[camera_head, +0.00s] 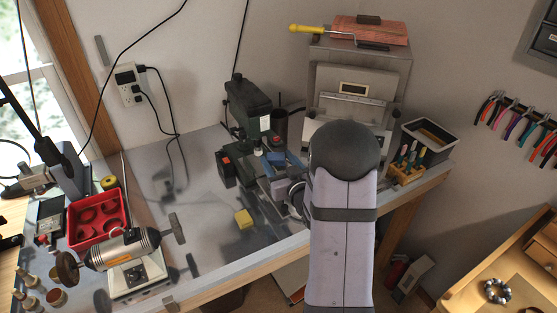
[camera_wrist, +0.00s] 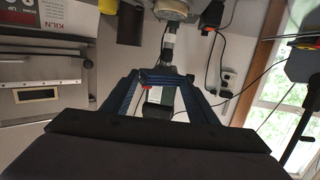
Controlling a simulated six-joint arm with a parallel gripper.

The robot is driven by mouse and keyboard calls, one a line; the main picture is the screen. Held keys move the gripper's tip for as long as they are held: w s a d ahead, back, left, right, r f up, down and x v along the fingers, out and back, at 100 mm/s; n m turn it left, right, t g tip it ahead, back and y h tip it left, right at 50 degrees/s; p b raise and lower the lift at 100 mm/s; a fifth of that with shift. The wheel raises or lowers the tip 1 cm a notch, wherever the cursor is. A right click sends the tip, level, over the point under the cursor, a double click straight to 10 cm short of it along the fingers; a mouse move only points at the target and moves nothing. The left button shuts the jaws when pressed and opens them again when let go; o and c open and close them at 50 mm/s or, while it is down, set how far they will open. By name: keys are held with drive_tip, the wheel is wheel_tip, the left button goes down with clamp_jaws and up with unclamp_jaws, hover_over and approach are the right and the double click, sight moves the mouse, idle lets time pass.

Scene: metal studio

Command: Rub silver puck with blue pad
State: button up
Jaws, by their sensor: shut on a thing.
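My gripper (camera_wrist: 168,88) shows in the wrist view as two dark blue fingers drawn together at their far ends. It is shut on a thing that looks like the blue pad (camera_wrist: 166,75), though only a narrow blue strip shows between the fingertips. In the head view my arm comes up from the bottom and reaches in over the metal bench, by the dark green bench machine. A blue patch near its end may be the same pad (camera_head: 287,159); my arm partly hides this area. I cannot make out the silver puck in either view.
The dark green machine (camera_head: 248,104) stands close beyond my gripper, with the grey kiln (camera_head: 355,92) to its right. A red tray (camera_head: 97,217) and a polishing motor (camera_head: 122,249) are at left. Mid-left bench (camera_head: 180,190) is mostly clear.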

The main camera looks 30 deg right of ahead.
drive_tip(key=shift+f+b, duration=2.7)
drive_tip(key=shift+f, duration=0.8)
drive_tip(key=shift+o, duration=1)
drive_tip(key=c, duration=0.6)
drive_tip(key=shift+o, duration=0.2)
drive_tip(key=shift+f+b, duration=0.35)
drive_tip(key=shift+a, duration=0.1)
